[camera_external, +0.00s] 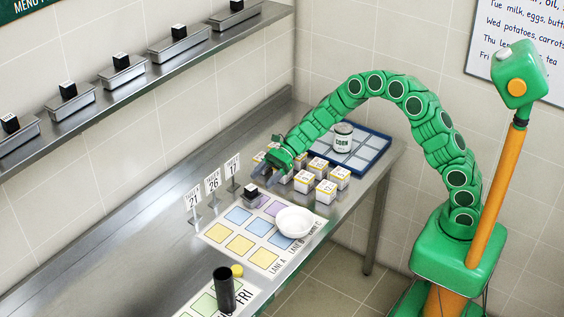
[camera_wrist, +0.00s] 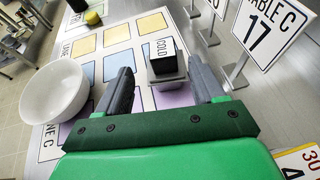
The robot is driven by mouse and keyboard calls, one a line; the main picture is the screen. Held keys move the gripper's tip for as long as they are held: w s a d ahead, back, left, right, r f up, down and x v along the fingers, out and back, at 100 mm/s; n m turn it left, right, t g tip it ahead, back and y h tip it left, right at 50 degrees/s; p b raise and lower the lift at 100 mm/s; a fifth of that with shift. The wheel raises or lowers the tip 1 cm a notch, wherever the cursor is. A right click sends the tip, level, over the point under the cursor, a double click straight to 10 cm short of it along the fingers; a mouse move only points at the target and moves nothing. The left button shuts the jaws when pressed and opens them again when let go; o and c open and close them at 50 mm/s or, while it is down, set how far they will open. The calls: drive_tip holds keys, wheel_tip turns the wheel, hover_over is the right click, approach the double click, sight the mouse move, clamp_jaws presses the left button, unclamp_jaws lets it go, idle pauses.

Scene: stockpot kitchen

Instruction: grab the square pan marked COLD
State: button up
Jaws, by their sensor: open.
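The square pan (camera_wrist: 170,82) is small and grey, with a black block on it whose white top reads COLD. It sits on the lane mat (camera_wrist: 108,58), by the purple squares, and also shows in the external view (camera_external: 251,202). My gripper (camera_external: 262,172) is open and empty, behind and a little above the pan. In the wrist view, my gripper's (camera_wrist: 159,68) two grey fingers appear on either side of the pan, with gaps; I cannot tell whether the pan is at fingertip depth. The pan's near lower part is partly in view.
A white bowl (camera_external: 294,222) stands close to the pan. Table signs (camera_external: 212,184) stand on its other side. Several white boxes (camera_external: 304,182) and a jar (camera_external: 343,136) on a blue tray are behind. Similar pans (camera_external: 122,72) line the wall shelf.

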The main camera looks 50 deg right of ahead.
sight(251, 187)
drive_tip(key=shift+x, duration=3.35)
drive_tip(key=shift+w, duration=0.2)
drive_tip(key=c, duration=1.2)
drive_tip(key=shift+r, duration=0.1)
